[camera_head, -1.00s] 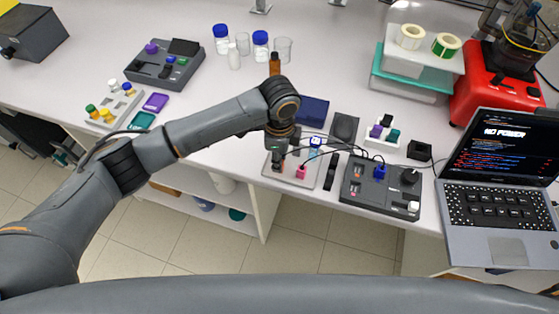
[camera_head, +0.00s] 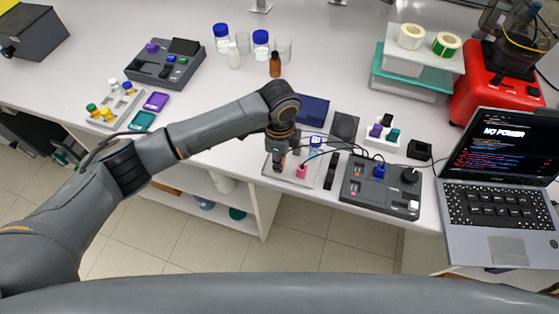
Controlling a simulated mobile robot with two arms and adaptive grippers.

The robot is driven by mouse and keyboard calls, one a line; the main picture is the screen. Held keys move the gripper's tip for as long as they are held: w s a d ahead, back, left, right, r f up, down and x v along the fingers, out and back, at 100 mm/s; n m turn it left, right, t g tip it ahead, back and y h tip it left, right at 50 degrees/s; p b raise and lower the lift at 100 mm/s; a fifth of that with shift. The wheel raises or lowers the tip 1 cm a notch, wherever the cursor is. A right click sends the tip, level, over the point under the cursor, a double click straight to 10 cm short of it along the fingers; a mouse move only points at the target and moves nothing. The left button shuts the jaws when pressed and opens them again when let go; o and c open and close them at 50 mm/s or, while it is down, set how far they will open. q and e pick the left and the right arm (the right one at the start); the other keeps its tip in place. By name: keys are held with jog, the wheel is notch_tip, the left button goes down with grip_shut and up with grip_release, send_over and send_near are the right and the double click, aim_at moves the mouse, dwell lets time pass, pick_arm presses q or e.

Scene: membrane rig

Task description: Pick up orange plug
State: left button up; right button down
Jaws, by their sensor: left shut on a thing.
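My left gripper (camera_head: 279,164) points down over the left part of a light flat tray (camera_head: 318,179) at the bench's front edge. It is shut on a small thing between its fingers. That thing, likely the orange plug, is hidden by the fingers and too small to make out. A pink plug (camera_head: 301,171) stands on the tray just right of the gripper, with a cable on it. A blue and white plug (camera_head: 316,142) is behind it. My right gripper is not in view.
A dark control box (camera_head: 384,204) with a blue plug (camera_head: 379,171) stands right of the tray; dark cables run between them. A laptop (camera_head: 502,190) reading "NO POWER" is further right. A brown bottle (camera_head: 275,65) and a dark blue box (camera_head: 311,110) stand behind my arm.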

pick_arm(q)
notch_tip(320, 180, up, 2)
jog(key=shift+d+r+b, duration=0.1)
jog(key=shift+r+b, duration=0.05)
jog(key=shift+b, duration=0.65)
jog(key=s+d+r+b, duration=0.3)
jog(key=s+d+r, duration=0.6)
jog(key=s+r, duration=0.1)
jog(key=shift+s, duration=0.2)
jog(key=shift+d, duration=0.1)
